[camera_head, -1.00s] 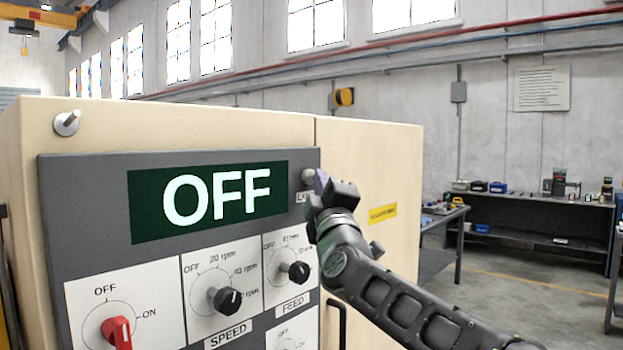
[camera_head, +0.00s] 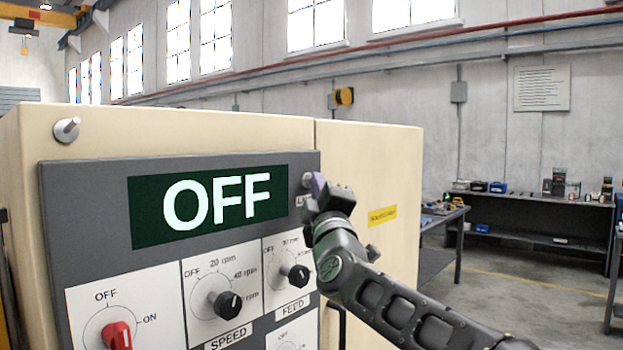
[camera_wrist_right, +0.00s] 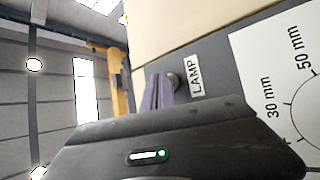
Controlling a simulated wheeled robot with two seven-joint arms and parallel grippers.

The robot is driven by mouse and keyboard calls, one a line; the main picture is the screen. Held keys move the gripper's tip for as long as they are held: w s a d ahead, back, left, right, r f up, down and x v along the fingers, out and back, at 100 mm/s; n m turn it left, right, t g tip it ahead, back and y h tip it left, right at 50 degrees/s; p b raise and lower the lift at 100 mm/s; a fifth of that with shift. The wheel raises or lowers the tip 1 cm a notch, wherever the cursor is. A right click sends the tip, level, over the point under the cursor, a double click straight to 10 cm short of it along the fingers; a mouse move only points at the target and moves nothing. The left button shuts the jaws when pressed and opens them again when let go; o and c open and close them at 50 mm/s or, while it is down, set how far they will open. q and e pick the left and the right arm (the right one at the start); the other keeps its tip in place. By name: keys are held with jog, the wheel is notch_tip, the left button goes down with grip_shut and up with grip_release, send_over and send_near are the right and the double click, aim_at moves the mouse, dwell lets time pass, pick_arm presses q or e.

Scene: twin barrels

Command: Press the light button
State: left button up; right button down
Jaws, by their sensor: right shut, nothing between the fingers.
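The light button (camera_head: 307,180) is a small grey round knob at the upper right of the dark control panel, right of the OFF display. In the right wrist view the button (camera_wrist_right: 174,82) sits beside the LAMP label (camera_wrist_right: 196,76). My right gripper (camera_head: 317,184) is shut and empty, its fingertips right at the button and partly covering it. In the right wrist view the purple-grey fingers (camera_wrist_right: 158,92) lie beside the button; I cannot tell whether they touch it. My left gripper is not in view.
The panel (camera_head: 90,215) is on a cream cabinet (camera_head: 365,150). It carries a green OFF display (camera_head: 215,205), a red switch knob (camera_head: 117,335), a SPEED knob (camera_head: 226,303) and a FEED knob (camera_head: 298,275). A metal peg (camera_head: 67,130) sticks out at upper left. Workbenches (camera_head: 540,240) stand far right.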

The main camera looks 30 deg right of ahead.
jog(key=shift+s, duration=0.1)
dwell(0.4)
jog(key=shift+s, duration=0.3)
jog(key=s+b, duration=0.1)
jog(key=s, duration=0.1)
jog(key=s+d, duration=0.1)
jog(key=s+b, duration=0.1)
jog(key=s, duration=0.1)
jog(key=shift+s+d+b, duration=0.3)
jog(key=shift+d+b, duration=0.05)
jog(key=shift+d, duration=0.05)
jog(key=shift+f, duration=0.1)
dwell(1.4)
